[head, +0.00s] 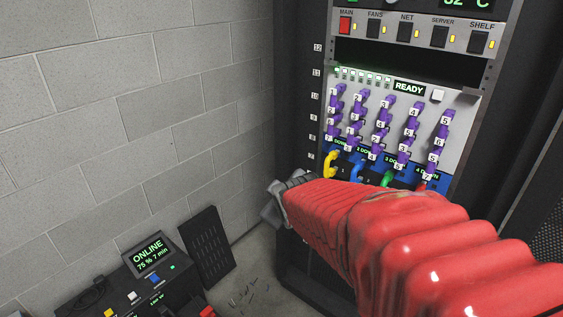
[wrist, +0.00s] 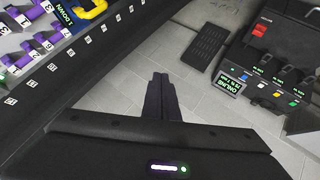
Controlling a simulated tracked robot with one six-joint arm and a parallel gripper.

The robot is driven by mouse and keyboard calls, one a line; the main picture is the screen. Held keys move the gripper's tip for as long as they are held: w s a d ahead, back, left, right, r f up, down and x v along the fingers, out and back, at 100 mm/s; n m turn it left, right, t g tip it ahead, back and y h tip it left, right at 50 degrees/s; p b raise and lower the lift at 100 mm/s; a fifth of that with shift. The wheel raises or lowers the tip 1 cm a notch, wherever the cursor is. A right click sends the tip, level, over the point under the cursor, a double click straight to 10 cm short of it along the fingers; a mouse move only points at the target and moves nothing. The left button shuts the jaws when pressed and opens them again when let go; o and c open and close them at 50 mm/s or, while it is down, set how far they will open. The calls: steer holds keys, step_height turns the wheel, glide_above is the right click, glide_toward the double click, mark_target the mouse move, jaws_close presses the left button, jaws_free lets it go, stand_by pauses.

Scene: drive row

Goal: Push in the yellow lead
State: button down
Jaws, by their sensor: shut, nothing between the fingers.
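The yellow lead (head: 330,164) is a short thick loop at the left end of the blue panel strip low on the rack, left of a blue lead, a green lead and a red lead. Whether its plug is fully seated cannot be told. It also shows at the top left of the wrist view (wrist: 93,9). My gripper (head: 272,206) is below and left of the yellow lead, apart from it. In the wrist view its fingers (wrist: 160,88) are shut and empty, pointing down toward the floor. My red arm hides the lower rack and part of the lead row.
Purple numbered plugs (head: 384,112) fill the panel above the leads. A READY display (head: 409,88) and a switch row with a red MAIN switch (head: 345,25) are higher up. A dark unit with an ONLINE screen (head: 148,252) stands on the floor at left, near a perforated panel (head: 206,247).

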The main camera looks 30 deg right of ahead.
steer(key=w+d+f+n+t+h, duration=0.1)
steer(key=w+d+f+n+t, duration=0.3)
steer(key=d, duration=0.6)
steer(key=w+d+f+n+t, duration=0.1)
steer(key=w+d+f+n, duration=0.3)
steer(key=d, duration=0.5)
steer(key=s+d+f+n+t, duration=0.2)
steer(key=s+d+f, duration=0.2)
steer(key=s+f, duration=0.1)
steer(key=shift+n+t, duration=0.4)
steer(key=shift+w+d+f, duration=0.1)
glide_toward(327, 176)
steer(key=w+a+r, duration=0.3)
steer(key=w+a, duration=0.1)
steer(key=w, duration=0.1)
steer(key=shift+w+d+f, duration=0.1)
steer(key=shift+w+d, duration=0.2)
steer(key=shift+d, duration=0.4)
steer(key=shift+w+d+f, duration=0.1)
steer(key=shift+w+d, duration=0.2)
steer(key=shift+d, duration=0.35)
steer(key=shift+w+d, duration=0.3)
steer(key=shift+d, duration=0.4)
steer(key=shift+w, duration=0.15)
